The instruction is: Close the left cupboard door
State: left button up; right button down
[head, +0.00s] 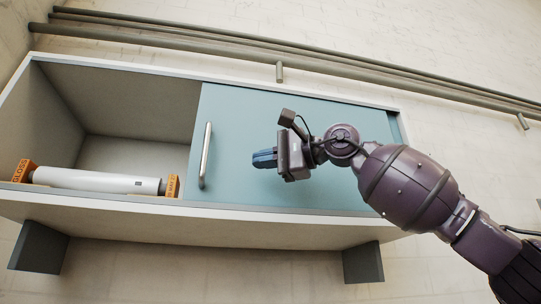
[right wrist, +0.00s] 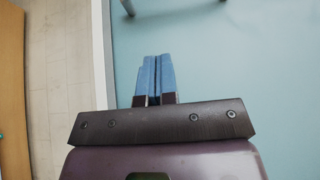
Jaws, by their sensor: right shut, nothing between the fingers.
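A light blue door (head: 235,125) with an upright metal bar handle (head: 205,155) covers the middle and right of a wall cupboard (head: 250,232). The cupboard's left part stands open. My right gripper (head: 256,158) is in front of the door, to the right of the handle, with its blue fingers pointing left. It is shut and empty. In the right wrist view the shut fingers (right wrist: 154,75) show against the blue door (right wrist: 235,75). The handle's end (right wrist: 128,7) shows at the top edge there. My left gripper is out of view.
A white roll (head: 95,180) with orange end pieces (head: 24,171) lies in the open left compartment. Grey pipes (head: 185,39) run along the wall above the cupboard. Dark brackets (head: 38,247) are under it. The space left of the handle is free.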

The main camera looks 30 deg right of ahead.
aim_at(220, 161)
jog(key=p+x, duration=0.1)
jog(key=x, duration=0.5)
jog(key=shift+r, duration=0.1)
jog(key=shift+a, duration=1.8)
jog(key=shift+w+a, duration=0.1)
jog(key=shift+a, duration=0.1)
